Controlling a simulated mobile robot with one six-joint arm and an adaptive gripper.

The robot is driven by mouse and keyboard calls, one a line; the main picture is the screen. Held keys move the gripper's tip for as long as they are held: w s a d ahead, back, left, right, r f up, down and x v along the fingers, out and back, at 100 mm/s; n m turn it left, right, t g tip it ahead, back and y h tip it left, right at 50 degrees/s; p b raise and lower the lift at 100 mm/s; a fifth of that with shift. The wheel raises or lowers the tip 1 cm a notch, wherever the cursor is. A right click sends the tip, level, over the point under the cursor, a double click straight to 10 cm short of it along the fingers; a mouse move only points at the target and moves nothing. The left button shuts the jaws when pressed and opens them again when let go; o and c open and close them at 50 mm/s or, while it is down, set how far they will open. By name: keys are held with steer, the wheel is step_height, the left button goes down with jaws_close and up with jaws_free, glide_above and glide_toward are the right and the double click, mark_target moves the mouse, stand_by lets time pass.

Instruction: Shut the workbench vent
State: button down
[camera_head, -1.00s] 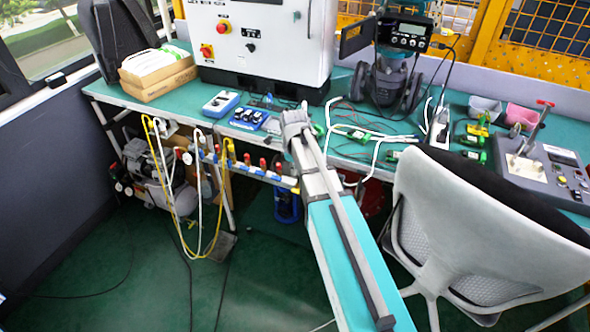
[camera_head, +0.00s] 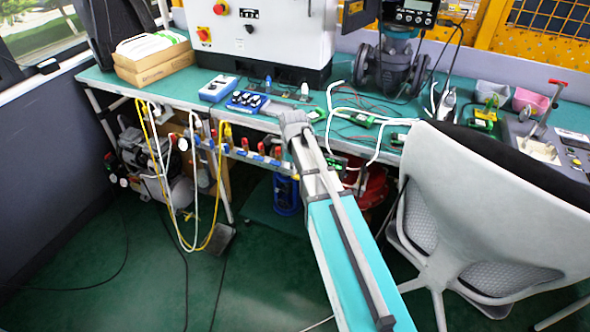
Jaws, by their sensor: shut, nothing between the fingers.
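A manifold (camera_head: 262,160) with several red-handled valves and blue fittings runs along under the workbench's front edge, left of my arm. Yellow and white hoses hang from its left part. Which of these valves is the vent, and how any handle is set, is too small to tell. My arm reaches up from the bottom right to the bench's front edge, and its grey wrist covers the manifold's right end. My gripper is hidden beyond the wrist, so its fingers and any contact do not show.
The green workbench (camera_head: 190,82) carries a white control cabinet (camera_head: 265,35), blue instruments (camera_head: 247,102) and white cables. A grey office chair (camera_head: 480,200) stands close to my arm on the right. A compressor (camera_head: 150,165) sits under the bench at left. The green floor in front is mostly clear.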

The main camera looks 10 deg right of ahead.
steer(key=shift+f+b, duration=0.5)
steer(key=shift+f, duration=0.3)
steer(key=shift+d, duration=0.15)
steer(key=shift+a, duration=0.2)
steer(key=shift+w+a+f, duration=0.1)
steer(key=shift+a, duration=0.05)
stand_by(0.6)
steer(key=shift+w+a+f+b, duration=0.3)
steer(key=shift+a+f+b, duration=0.1)
steer(key=shift+f+b, duration=0.25)
stand_by(0.4)
steer(key=shift+s+d+r, duration=0.1)
steer(key=shift+r, duration=0.05)
stand_by(0.5)
